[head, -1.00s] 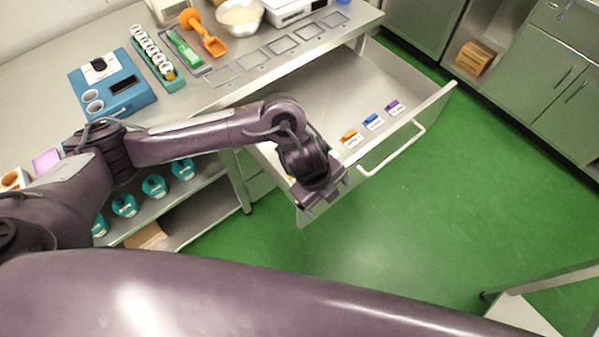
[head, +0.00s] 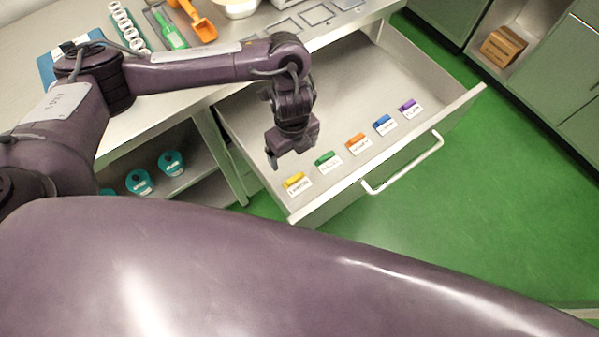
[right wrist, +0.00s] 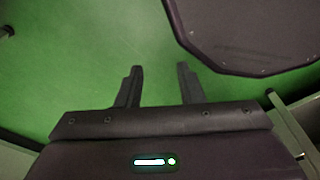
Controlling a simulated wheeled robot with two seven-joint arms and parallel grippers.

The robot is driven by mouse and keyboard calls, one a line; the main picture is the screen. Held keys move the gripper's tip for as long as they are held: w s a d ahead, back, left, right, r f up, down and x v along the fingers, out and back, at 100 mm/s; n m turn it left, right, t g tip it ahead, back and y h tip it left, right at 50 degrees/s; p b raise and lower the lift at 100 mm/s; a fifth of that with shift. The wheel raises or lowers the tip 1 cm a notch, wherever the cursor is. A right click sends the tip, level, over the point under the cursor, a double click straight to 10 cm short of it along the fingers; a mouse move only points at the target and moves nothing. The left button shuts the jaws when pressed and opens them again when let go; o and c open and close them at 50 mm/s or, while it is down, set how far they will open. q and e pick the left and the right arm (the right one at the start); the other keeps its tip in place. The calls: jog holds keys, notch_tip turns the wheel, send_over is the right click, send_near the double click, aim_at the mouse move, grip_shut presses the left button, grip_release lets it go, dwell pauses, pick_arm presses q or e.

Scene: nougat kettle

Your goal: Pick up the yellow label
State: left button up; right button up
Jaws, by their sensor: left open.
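The yellow label (head: 295,182) lies in the open drawer, near its front left corner, with a white printed part facing up. It is the leftmost of a row of coloured labels along the drawer's front. My left gripper (head: 275,161) is open and empty above the left part of the drawer, a little behind and left of the yellow label and apart from it. My right gripper (right wrist: 158,72) shows in the right wrist view with its two fingers apart, nothing between them, over green floor.
Green (head: 328,158), orange (head: 356,143), blue (head: 384,124) and purple (head: 408,108) labels lie right of the yellow one. The drawer front (head: 450,113) has a bar handle (head: 405,165). The counter (head: 190,98) overhangs behind. The drawer's middle is bare.

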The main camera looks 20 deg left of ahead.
aim_at(294, 178)
pick_arm(q)
notch_tip(294, 178, down, 5)
jog(key=b, duration=0.4)
jog(key=shift+f, duration=0.15)
notch_tip(294, 178, down, 2)
jog(key=shift+s+f+b, duration=0.1)
jog(key=shift+f+b, duration=0.1)
jog(key=shift+b, duration=0.45)
jog(key=f, duration=0.1)
jog(key=f+b, duration=0.1)
jog(key=f, duration=0.2)
jog(key=shift+s+d+f, duration=0.15)
jog(key=shift+s+f, duration=0.05)
jog(key=shift+s, duration=0.2)
jog(key=shift+f+b, duration=0.3)
jog(key=shift+f, duration=0.05)
pick_arm(e)
notch_tip(294, 178, down, 8)
jog(key=s, duration=0.2)
jog(key=shift+s, duration=0.35)
